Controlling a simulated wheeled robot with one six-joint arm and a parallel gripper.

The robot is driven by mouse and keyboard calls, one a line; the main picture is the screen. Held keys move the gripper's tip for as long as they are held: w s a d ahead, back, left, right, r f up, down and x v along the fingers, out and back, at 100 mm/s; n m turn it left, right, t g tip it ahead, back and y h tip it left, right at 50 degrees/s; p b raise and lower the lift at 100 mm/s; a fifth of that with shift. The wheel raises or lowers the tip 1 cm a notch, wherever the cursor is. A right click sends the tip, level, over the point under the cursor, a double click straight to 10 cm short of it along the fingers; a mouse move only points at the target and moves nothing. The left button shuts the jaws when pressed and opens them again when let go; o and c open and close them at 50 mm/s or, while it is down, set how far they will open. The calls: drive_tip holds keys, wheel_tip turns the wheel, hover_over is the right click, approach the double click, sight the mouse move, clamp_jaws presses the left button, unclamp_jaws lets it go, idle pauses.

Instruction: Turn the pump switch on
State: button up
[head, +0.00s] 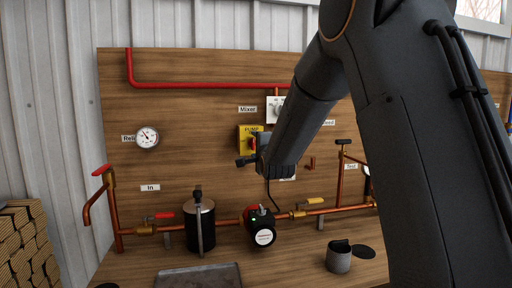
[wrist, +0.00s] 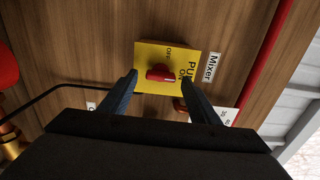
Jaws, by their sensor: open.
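The pump switch is a red knob (wrist: 160,74) on a yellow plate (wrist: 148,52) marked PUMP, with OFF and ON labels, mounted on the wooden board. In the head view the yellow plate (head: 244,132) is partly hidden by my gripper (head: 247,160), and only part of the red knob (head: 252,143) shows.
A Mixer label (head: 247,109) and a white dial (head: 273,108) are above the switch. A gauge (head: 147,138) is to the left. Copper pipes with valves, a dark canister (head: 200,228) and a red pump (head: 260,228) are below. A grey cup (head: 339,258) stands on the wooden surface.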

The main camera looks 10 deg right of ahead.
drive_tip(key=s+b, duration=0.1)
drive_tip(key=s, duration=0.6)
drive_tip(key=shift+s, duration=0.4)
drive_tip(key=s+f+n+g+p, duration=0.1)
drive_tip(key=s+f+n+g, duration=0.8)
drive_tip(key=s+f, duration=0.75)
drive_tip(key=s+f+n+g, duration=0.4)
drive_tip(key=s+f, duration=0.1)
drive_tip(key=s, duration=0.6)
drive_tip(key=s+f+n+g+p, duration=0.1)
drive_tip(key=s+f+n+g, duration=0.4)
drive_tip(key=s, duration=0.7)
drive_tip(key=shift+s+a+p, duration=0.25)
drive_tip(key=shift+a+p, duration=0.05)
drive_tip(key=shift+a, duration=0.05)
